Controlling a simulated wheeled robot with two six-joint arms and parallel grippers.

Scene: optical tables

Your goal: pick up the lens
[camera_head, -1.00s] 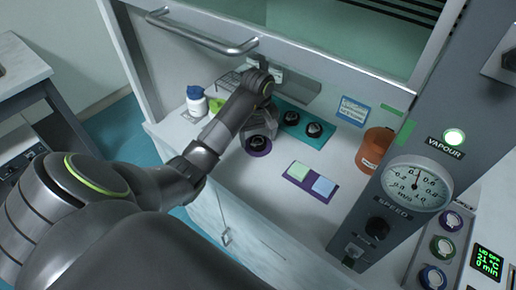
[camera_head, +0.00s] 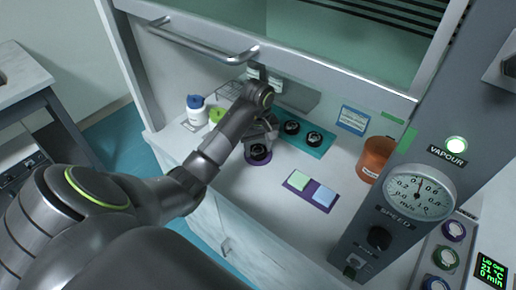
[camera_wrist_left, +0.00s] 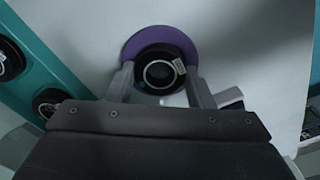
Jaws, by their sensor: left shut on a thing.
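A black round lens (camera_head: 259,152) stands on a purple round pad (camera_head: 249,159) on the white worktop. In the left wrist view the lens (camera_wrist_left: 160,72) shows its ring face and a small white label, with the purple pad (camera_wrist_left: 160,33) around it. My left gripper (camera_wrist_left: 163,82) has one finger on each side of the lens and is shut on it. My right gripper is out of view.
Two more black round pieces (camera_head: 292,127) (camera_head: 314,138) sit on a teal mat (camera_head: 320,150) close by. A white bottle with a blue cap (camera_head: 196,112), a green item (camera_head: 217,115) and an orange jar (camera_head: 376,157) stand around. A purple strip holds two coloured squares (camera_head: 300,180). The raised sash (camera_head: 250,60) hangs above.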

